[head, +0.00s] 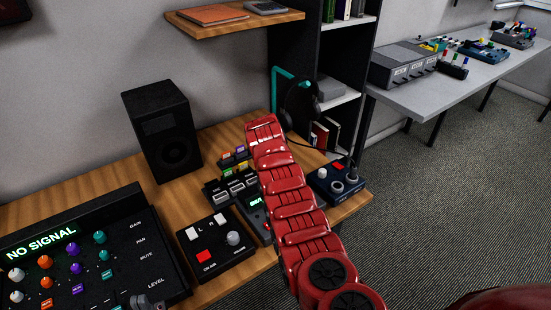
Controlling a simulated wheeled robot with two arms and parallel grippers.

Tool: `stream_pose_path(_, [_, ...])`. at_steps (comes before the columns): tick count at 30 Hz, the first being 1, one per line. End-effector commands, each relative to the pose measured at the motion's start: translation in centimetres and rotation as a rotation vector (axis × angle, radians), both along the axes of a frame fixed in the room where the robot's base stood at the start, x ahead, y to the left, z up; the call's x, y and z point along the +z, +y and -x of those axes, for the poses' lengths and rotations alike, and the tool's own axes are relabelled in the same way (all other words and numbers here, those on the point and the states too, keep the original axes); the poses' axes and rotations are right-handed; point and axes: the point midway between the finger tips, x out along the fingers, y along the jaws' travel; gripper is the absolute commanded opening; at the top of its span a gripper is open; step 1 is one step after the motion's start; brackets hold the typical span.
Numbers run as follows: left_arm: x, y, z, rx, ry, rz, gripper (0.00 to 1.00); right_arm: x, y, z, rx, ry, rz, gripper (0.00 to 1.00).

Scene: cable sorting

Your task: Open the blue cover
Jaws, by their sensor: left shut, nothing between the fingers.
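Among these blocks I see orange, purple, green and yellow. A dark blue box (322,185) with a red piece and a knob stands right of the gripper. I cannot make out which part is the blue cover; it may be hidden behind the red gripper.
The wooden desk (88,185) holds a mixer (143,262) reading NO SIGNAL, a black speaker (160,130), a button box (214,247) and headphones (299,104). A wooden shelf (232,24) hangs above. A grey table (458,83) with devices stands at right, with open carpet before it.

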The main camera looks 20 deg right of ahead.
Motion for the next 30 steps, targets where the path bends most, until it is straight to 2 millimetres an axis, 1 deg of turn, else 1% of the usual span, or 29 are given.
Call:
stream_pose_path(1, [-0.10,-0.01,0.00,0.000,0.000,0.000,0.00,-0.27,0.17,0.04,0.002,0.004,-0.002,0.00])
stream_pose_path(13, [-0.10,-0.01,0.00,0.000,0.000,0.000,0.00,-0.35,0.24,0.07,0.003,0.005,-0.003,0.00])
stream_pose_path(14, [-0.10,0.00,0.00,0.000,0.000,0.000,0.00,-0.36,0.24,0.08,0.003,0.005,-0.003,0.30])
stream_pose_path(18, [-0.10,0.00,0.00,0.000,0.000,0.000,0.00,-0.30,0.20,0.06,0.003,0.005,-0.002,0.55])
stream_pose_path(26, [-0.08,0.00,0.00,0.000,0.000,0.000,0.00,-0.17,0.11,0.03,0.001,0.003,-0.001,0.56])
stream_pose_path(30, [-0.11,0.00,0.00,0.000,0.000,0.000,0.00,0.28,0.22,0.11,0.001,-0.001,0.000,0.56])
